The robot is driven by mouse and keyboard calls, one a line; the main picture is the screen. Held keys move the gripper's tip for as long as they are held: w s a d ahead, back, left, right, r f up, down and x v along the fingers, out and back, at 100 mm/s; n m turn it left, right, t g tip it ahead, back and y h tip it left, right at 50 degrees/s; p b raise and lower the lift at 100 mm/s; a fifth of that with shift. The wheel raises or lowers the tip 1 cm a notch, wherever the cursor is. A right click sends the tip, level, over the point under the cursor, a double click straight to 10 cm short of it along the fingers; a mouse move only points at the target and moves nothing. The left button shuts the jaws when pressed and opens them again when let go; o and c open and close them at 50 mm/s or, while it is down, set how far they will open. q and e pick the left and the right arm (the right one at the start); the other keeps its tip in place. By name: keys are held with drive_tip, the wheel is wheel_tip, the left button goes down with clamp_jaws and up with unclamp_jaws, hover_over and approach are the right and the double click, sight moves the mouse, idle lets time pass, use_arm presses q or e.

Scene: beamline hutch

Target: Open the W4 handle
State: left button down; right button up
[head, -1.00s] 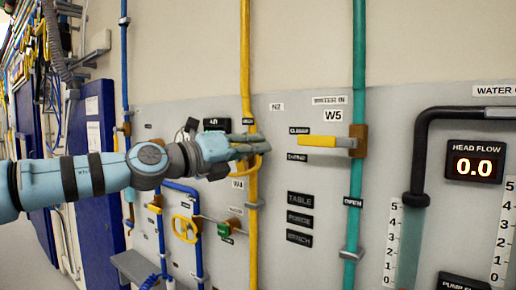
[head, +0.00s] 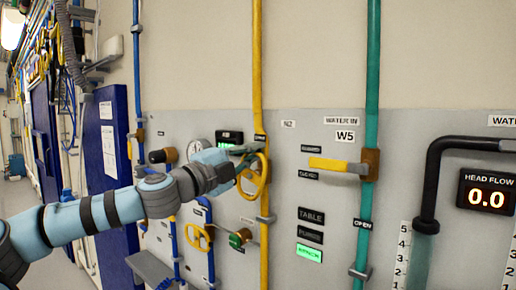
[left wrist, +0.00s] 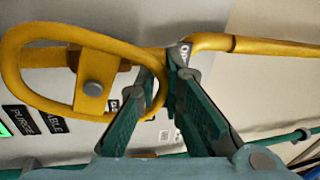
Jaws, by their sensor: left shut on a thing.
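The W4 handle (head: 265,180) is a yellow oval loop on the yellow pipe (head: 258,62). In the head view the loop stands steeply in front of the pipe. In the left wrist view the loop (left wrist: 14,62) fills the left side, with a grey bolt at its hub. My left gripper (head: 250,158) reaches in from the left and is shut on the loop's rim. Its two dark green fingers (left wrist: 164,82) meet the rim's right end in the wrist view. The W4 label is not clearly readable now. My right gripper is not in view.
The W5 yellow lever (head: 328,164) sticks out left from the teal pipe (head: 373,70). Another yellow loop handle (head: 196,238) and a green fitting (head: 238,238) sit lower left. A BENCH label (head: 309,254) is lit green. A black pipe (head: 430,175) stands at the right.

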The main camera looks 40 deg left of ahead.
use_arm(q)
drive_tip(key=shift+s+a+f+n+y+p, duration=0.15)
drive_tip(key=shift+a+n+y, duration=0.1)
drive_tip(key=shift+n, duration=0.5)
drive_tip(key=shift+w+a+f+n+y+p, duration=0.1)
drive_tip(key=shift+a+n+y+p, duration=0.1)
drive_tip(key=shift+n, duration=0.5)
drive_tip(key=shift+s+a+f+n+y+p, duration=0.15)
drive_tip(key=shift+a+n, duration=0.1)
drive_tip(key=shift+n, duration=0.5)
drive_tip(key=c, duration=1.9)
unclamp_jaws()
drive_tip(key=shift+a, duration=0.1)
drive_tip(key=shift+w+a, duration=0.1)
drive_tip(key=shift+w, duration=0.05)
